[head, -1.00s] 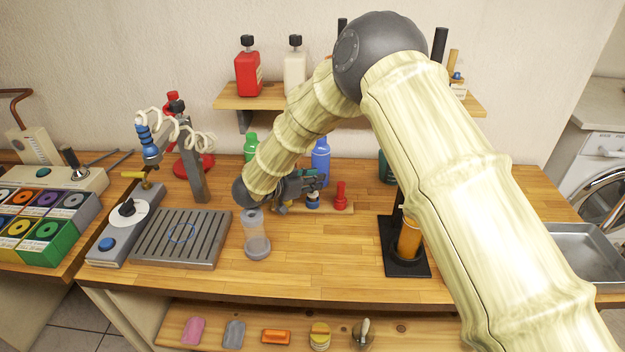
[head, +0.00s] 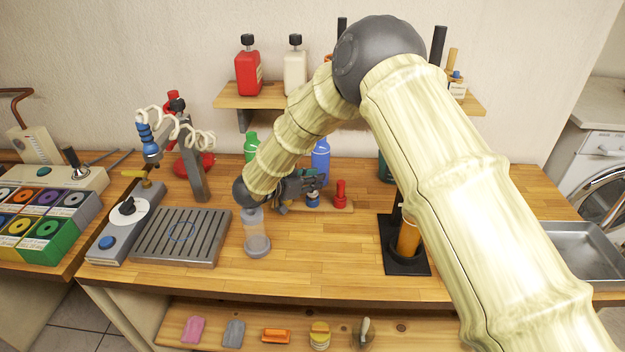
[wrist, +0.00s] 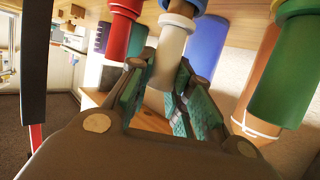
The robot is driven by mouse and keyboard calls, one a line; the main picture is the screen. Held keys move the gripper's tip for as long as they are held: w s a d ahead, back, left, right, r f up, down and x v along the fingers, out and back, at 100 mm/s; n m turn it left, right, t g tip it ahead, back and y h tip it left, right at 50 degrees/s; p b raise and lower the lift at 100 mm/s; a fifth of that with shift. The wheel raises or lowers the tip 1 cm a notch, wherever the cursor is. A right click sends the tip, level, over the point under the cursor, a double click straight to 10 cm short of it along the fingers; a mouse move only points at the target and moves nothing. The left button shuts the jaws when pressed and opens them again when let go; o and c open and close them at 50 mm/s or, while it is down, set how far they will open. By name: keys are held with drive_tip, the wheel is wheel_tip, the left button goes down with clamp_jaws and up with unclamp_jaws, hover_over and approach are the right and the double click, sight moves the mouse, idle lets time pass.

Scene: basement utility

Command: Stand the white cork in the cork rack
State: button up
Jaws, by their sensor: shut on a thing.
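My gripper (wrist: 166,95) has its teal-padded fingers closed on the white cork (wrist: 171,52) in the wrist view. The cork's wider end points up in that picture. In the head view my gripper (head: 305,186) is low over the bench at the cork rack (head: 333,208), a small wooden strip. A red cork (head: 341,194) stands at the rack's right part and a blue cork (head: 313,200) beside my fingers. The red cork also shows in the wrist view (wrist: 119,38). The white cork is hidden in the head view. I cannot tell whether it touches the rack.
Green (head: 251,146) and blue (head: 320,160) bottles stand behind. A black stand with an amber cylinder (head: 409,240) is to the right. The front middle of the bench (head: 325,250) is clear.

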drive_tip(key=shift+s+d+f, duration=0.1)
drive_tip(key=shift+s+f, duration=0.1)
drive_tip(key=shift+f, duration=0.3)
drive_tip(key=shift+s+f, duration=0.2)
drive_tip(key=shift+f, duration=0.25)
drive_tip(key=o, duration=1)
drive_tip(key=shift+s, duration=0.1)
drive_tip(key=shift+s+a+r, duration=0.15)
drive_tip(key=shift+s+a, duration=0.1)
drive_tip(key=shift+a, duration=0.2)
drive_tip(key=s+a+r, duration=0.3)
drive_tip(key=a, duration=0.2)
drive_tip(key=shift+r, duration=0.35)
drive_tip(key=shift+d, duration=0.1)
